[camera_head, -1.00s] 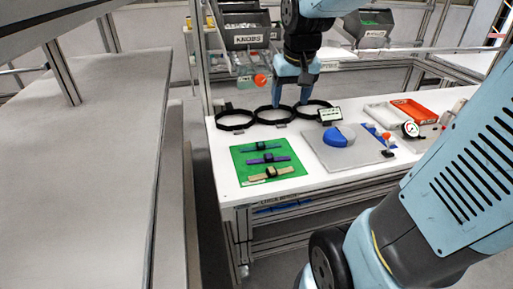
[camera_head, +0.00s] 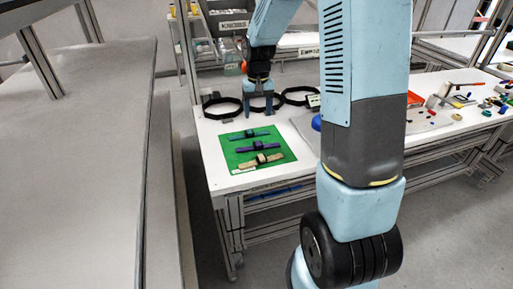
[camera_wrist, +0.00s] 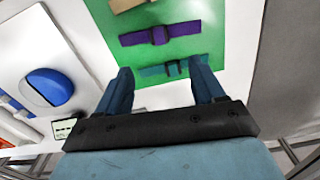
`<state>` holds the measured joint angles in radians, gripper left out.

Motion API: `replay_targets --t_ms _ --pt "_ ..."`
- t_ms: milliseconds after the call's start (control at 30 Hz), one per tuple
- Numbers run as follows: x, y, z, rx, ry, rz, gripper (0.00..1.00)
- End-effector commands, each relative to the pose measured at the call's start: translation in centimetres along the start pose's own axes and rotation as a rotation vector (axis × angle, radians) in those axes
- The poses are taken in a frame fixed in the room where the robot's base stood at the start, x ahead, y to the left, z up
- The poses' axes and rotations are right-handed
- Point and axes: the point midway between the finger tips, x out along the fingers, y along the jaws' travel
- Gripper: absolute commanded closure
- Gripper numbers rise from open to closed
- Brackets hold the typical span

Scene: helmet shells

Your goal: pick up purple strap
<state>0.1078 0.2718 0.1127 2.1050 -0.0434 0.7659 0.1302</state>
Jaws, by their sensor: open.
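The purple strap (camera_head: 253,147) lies on the green mat (camera_head: 230,161), between a teal strap (camera_head: 249,134) and a tan strap (camera_head: 262,161). In the wrist view the purple strap (camera_wrist: 160,34) lies beyond the teal strap (camera_wrist: 171,69), which shows between and just past my fingertips. My gripper (camera_head: 259,115) is above the far edge of the mat, near the black rings.
Black rings (camera_head: 222,107) stand behind the mat on the white table. A blue and white helmet shell (camera_wrist: 49,87) sits on a grey board at left in the wrist view. My arm hides part of the table's middle in the head view.

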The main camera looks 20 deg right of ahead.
Motion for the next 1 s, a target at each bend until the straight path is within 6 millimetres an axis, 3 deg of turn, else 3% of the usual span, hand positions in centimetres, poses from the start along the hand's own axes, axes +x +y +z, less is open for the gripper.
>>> replay_targets --t_ms 400,767,1000 --pt "6.6 0.0 0.1 -0.001 -0.004 0.000 0.32" --pt "9.2 0.0 0.0 -0.001 -0.004 0.000 0.32" --pt "12.3 0.1 -0.1 -0.002 -0.004 0.000 0.32"
